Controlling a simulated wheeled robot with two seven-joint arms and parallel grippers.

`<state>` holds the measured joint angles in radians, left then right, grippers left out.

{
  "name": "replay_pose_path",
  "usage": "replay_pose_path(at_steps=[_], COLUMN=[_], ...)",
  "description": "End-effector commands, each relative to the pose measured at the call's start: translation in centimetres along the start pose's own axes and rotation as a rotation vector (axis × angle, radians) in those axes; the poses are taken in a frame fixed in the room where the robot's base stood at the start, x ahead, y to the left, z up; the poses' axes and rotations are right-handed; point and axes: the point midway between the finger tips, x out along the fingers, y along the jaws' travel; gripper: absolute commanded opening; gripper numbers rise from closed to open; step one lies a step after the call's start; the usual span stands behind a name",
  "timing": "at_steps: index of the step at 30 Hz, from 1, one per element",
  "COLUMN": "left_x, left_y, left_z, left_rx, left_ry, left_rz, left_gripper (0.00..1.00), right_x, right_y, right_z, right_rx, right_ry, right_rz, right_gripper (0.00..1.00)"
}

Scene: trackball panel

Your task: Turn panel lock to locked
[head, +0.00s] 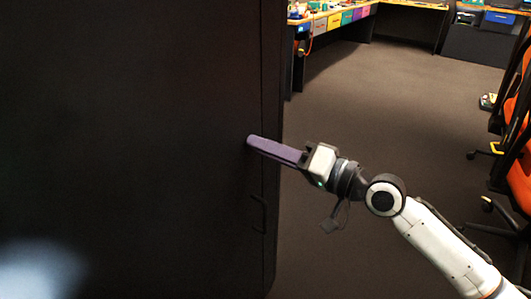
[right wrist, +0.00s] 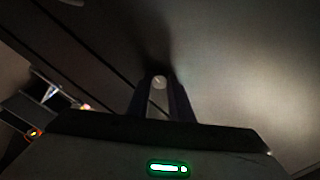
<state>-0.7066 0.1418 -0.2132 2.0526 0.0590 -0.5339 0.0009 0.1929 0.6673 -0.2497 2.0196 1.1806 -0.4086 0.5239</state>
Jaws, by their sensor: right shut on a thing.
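The panel lock (right wrist: 159,81) shows in the right wrist view as a small, pale, round knob on the dark panel (right wrist: 230,70). A short mark crosses its face, but its setting is too small to read. My right gripper (right wrist: 160,88) has its two dark fingers on either side of the knob, shut on it. In the head view the purple fingers of my right gripper (head: 251,142) reach the dark panel (head: 140,120) near its right edge, and they hide the lock there. My left gripper is not in view.
A dark bar handle (head: 259,214) sits on the panel below the gripper. A vertical seam runs near the panel's right edge. Open floor (head: 390,100) lies to the right, with orange chairs (head: 520,165) at the far right and a workbench (head: 335,14) at the back.

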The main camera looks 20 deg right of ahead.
Motion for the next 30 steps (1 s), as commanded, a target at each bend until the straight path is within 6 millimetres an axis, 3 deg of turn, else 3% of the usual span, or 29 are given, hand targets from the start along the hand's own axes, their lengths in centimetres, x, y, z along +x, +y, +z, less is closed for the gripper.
replay_pose_path(at_steps=[10, 26, 27, 30], left_x=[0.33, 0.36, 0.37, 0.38], left_y=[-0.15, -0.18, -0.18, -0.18], left_z=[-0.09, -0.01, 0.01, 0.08], left_rx=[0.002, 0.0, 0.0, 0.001], left_ry=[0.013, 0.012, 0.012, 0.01], left_rz=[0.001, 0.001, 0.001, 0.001], left_gripper=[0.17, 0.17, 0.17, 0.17], right_x=[0.0, 0.0, 0.0, 0.0], right_y=[0.05, 0.02, 0.02, 0.02], right_z=[0.07, 0.01, 0.0, 0.0], right_rx=[-0.131, -0.153, -0.153, -0.152], right_ry=[-0.001, -0.001, -0.001, 0.0], right_rz=[0.0, 0.0, 0.0, 0.0], right_gripper=[0.0, 0.0, 0.25, 0.38])
